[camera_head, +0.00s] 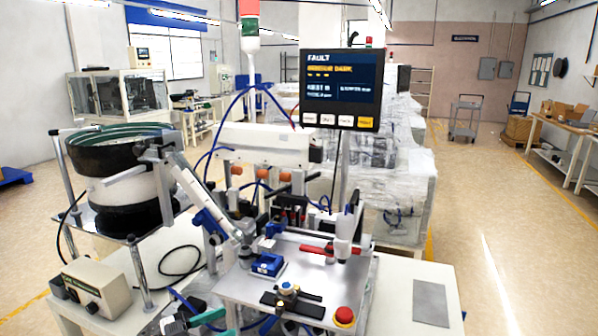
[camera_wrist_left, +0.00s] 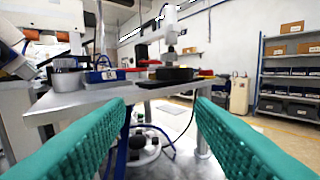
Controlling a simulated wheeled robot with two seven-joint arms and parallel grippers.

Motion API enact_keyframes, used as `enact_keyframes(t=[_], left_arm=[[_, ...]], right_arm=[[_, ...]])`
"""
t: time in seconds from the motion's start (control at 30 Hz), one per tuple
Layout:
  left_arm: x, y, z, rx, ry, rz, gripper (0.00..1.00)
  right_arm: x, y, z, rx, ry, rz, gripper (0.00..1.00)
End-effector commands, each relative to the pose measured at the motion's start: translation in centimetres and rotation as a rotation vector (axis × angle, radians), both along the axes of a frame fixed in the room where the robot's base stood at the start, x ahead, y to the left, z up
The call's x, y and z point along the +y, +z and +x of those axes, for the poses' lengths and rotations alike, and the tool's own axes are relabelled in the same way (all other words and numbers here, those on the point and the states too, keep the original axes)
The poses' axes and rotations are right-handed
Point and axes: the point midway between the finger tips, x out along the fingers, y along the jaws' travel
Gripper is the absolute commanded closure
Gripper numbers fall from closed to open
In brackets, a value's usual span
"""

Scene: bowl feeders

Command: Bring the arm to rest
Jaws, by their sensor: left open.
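My left gripper (camera_head: 222,321) shows at the bottom of the head view, low in front of the workstation's front edge. Its two teal fingers are spread wide in the left wrist view (camera_wrist_left: 161,104), with nothing between them. The metal work plate (camera_head: 240,287) of the station lies above and beyond the gripper, and the fingers look apart from it. Most of my left arm is outside the head view. My right gripper shows in neither view.
On the plate are a blue block (camera_head: 267,264), a red-handled clamp (camera_head: 330,249) and a red button (camera_head: 344,315). A bowl feeder (camera_head: 120,165) and a control box (camera_head: 97,286) stand left. A monitor (camera_head: 340,88) reads FAULT. Open floor (camera_head: 500,230) lies right.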

Motion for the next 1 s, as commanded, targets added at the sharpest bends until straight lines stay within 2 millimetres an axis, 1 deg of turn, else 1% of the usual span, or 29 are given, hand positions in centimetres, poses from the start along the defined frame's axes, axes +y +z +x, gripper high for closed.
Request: enact_keyframes(t=[0.03, 0.1, 0.2, 0.27, 0.33, 0.4, 0.47, 0.57, 0.6, 0.67, 0.7, 0.83, 1.0], left_arm=[[-1.7, -0.8, -0.5, 0.009, 0.033, -0.01, 0.51], [-3.8, -1.6, -1.0, 0.021, 0.106, -0.011, 0.51], [-6.2, -3.0, -2.1, 0.062, 0.242, 0.008, 0.51], [-7.1, -3.9, -3.0, 0.102, 0.331, 0.033, 0.51], [-7.4, -4.9, -4.3, 0.164, 0.43, 0.073, 0.51], [-7.1, -6.1, -5.9, 0.242, 0.524, 0.127, 0.51], [-6.4, -7.2, -7.6, 0.319, 0.597, 0.183, 0.51], [-4.6, -9.2, -11.2, 0.468, 0.698, 0.294, 0.51], [-3.8, -9.9, -12.7, 0.527, 0.728, 0.338, 0.51], [-2.6, -10.8, -14.9, 0.609, 0.76, 0.4, 0.51], [-1.9, -11.3, -16.3, 0.658, 0.775, 0.438, 0.51], [-0.1, -12.5, -20.4, 0.794, 0.801, 0.538, 0.51], [1.7, -13.3, -25.3, 0.946, 0.807, 0.641, 0.51]], right_arm=[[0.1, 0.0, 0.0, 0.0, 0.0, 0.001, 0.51], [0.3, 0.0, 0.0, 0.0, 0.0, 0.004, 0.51], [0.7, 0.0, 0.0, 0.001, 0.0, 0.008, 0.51], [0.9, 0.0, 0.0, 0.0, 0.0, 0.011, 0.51], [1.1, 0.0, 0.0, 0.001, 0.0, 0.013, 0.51], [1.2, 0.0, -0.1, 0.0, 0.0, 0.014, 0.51], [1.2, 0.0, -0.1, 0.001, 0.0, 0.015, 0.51], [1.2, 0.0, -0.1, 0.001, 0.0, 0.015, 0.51], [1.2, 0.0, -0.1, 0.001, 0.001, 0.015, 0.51], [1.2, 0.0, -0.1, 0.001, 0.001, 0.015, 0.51], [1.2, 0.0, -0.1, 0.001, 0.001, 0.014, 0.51], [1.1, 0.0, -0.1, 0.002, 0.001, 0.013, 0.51], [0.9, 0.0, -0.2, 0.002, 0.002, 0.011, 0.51]])
